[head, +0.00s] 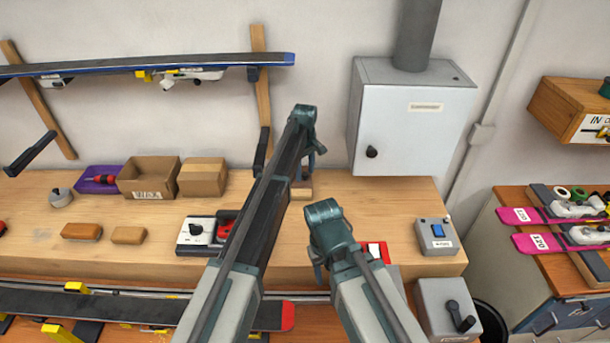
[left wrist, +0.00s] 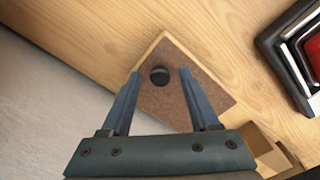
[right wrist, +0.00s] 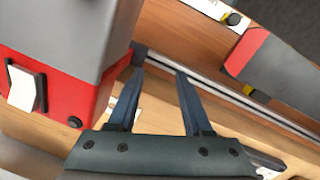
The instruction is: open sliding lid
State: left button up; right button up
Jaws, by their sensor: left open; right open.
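The sliding lid (left wrist: 185,97) is a brown panel with a round black knob (left wrist: 160,76), set on a light wooden box (left wrist: 150,47) on the bench. In the head view the box (head: 301,193) is mostly hidden behind my left arm. My left gripper (left wrist: 160,84) is open above the lid, and the knob appears between its fingertips; I cannot tell whether they touch it. It also shows in the head view (head: 315,152). My right gripper (right wrist: 160,64) is open and empty near the bench's front edge, beside a grey and red device (right wrist: 60,90).
A cardboard box (head: 148,180) and a purple tray (head: 97,182) stand at the back left. A black, white and red device (head: 197,232) is left of my left arm. A control box (head: 437,236) stands at the right. A ski (right wrist: 275,75) lies along the front.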

pick_arm(q)
jog(key=shift+c, duration=0.2)
grip_shut()
dwell(1.2)
